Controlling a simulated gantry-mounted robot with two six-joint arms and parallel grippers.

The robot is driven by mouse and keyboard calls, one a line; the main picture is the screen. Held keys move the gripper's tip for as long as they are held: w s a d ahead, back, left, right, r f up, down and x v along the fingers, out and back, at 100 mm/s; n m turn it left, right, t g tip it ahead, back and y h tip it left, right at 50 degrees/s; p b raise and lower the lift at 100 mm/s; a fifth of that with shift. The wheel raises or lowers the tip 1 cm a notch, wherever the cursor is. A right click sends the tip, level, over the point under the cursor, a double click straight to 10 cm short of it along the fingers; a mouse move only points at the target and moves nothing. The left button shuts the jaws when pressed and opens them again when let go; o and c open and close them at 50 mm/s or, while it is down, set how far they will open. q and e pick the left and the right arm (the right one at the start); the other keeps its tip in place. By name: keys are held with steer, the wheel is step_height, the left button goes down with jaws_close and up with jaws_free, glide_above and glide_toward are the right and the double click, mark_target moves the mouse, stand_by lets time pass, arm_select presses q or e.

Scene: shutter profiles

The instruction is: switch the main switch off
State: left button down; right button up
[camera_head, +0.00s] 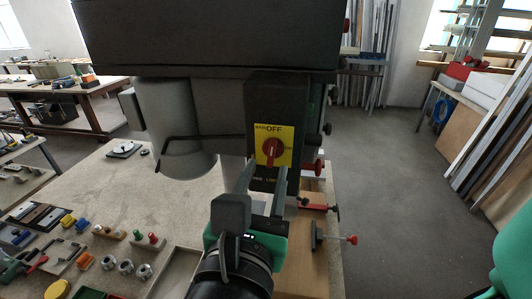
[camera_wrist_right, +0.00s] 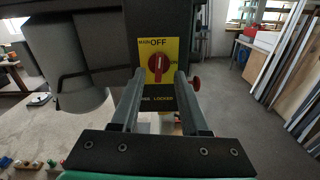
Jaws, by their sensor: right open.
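The main switch is a red rotary knob (camera_head: 271,151) on a yellow plate (camera_head: 288,132) on a dark box. My right gripper (camera_head: 264,170) is open, pointing at the switch from in front and below. In the wrist view its fingertips (camera_wrist_right: 160,76) appear either side of the knob's lower part; contact is unclear. My left gripper is not in view.
The dark machine head (camera_head: 200,38) overhangs the bench, with a grey column (camera_head: 175,120) at left. Red-tipped handles (camera_head: 350,239) stick out at right. Small parts and nuts (camera_head: 126,267) lie on the bench at left. Open floor lies to the right.

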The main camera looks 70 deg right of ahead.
mark_target(272, 152)
steer(key=d, duration=0.3)
steer(key=w+d, duration=0.1)
steer(key=d, duration=0.1)
steer(key=shift+d, duration=0.15)
jaws_close()
